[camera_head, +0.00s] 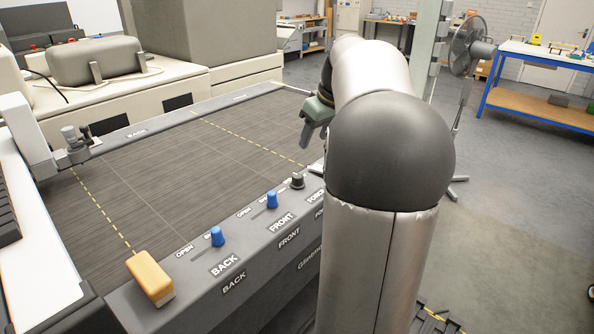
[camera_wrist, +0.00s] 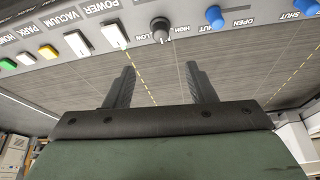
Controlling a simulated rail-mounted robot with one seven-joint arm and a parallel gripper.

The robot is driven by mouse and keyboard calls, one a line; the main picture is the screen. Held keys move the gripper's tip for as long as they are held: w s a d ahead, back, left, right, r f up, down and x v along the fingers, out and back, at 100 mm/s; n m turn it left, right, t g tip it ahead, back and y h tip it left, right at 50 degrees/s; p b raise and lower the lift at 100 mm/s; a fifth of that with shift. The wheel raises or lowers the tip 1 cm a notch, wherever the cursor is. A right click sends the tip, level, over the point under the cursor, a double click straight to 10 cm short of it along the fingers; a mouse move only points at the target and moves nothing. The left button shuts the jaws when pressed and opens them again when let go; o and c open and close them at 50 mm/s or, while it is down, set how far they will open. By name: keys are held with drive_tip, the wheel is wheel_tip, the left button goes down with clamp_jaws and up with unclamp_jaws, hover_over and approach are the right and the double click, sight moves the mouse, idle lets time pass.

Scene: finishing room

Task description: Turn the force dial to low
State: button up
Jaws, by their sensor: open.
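The force dial (camera_head: 297,181) is a small dark knob on the front control rail, right of the two blue levers.
Blue levers marked FRONT (camera_head: 272,200) and BACK (camera_head: 217,237) stand left of the dial. A yellow block (camera_head: 150,278) sits at the rail's left end. The dark bed (camera_head: 180,160) is clear.

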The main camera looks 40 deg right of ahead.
sight(298, 175)
drive_tip(key=x, duration=1.5)
drive_tip(key=shift+s+f, duration=0.1)
drive_tip(key=c, duration=1)
